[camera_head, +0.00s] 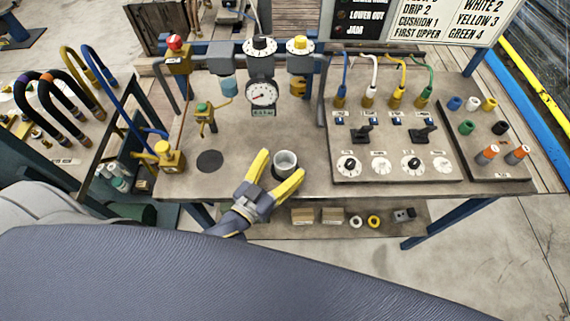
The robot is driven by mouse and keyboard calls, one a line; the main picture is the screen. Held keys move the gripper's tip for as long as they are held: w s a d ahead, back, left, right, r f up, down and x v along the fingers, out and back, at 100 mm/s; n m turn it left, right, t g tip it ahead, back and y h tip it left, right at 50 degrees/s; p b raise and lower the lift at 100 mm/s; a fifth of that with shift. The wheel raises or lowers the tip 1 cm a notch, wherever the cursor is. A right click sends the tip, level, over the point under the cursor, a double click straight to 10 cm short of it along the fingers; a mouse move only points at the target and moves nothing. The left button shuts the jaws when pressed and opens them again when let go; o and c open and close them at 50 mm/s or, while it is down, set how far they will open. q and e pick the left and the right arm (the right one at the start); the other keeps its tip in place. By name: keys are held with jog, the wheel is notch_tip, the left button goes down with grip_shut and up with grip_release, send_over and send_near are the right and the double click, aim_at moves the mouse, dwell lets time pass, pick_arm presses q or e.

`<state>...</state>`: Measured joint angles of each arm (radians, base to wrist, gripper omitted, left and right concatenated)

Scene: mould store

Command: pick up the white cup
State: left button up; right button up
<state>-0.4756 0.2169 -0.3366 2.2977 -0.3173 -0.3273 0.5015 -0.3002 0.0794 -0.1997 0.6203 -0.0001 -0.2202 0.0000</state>
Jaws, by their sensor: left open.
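The white cup (286,161) stands upright on the bench top near its front edge, with its open mouth facing up. My left gripper (279,171) is open, its two yellow fingers pointing toward the back of the bench. One finger is left of the cup and the other is in front of it and to its right, overlapping its lower part in the picture. I cannot tell whether either finger touches the cup. My right gripper is not in view.
A pressure gauge (263,94) stands behind the cup. A control panel (393,145) with knobs and levers is to the right. A dark round disc (209,161) lies left on the bench (230,133). A brass valve (170,156) stands at the left edge. The lower shelf holds small parts.

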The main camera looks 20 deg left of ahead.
pick_arm(q)
jog(key=shift+x, duration=0.85)
jog(key=c, duration=1.2)
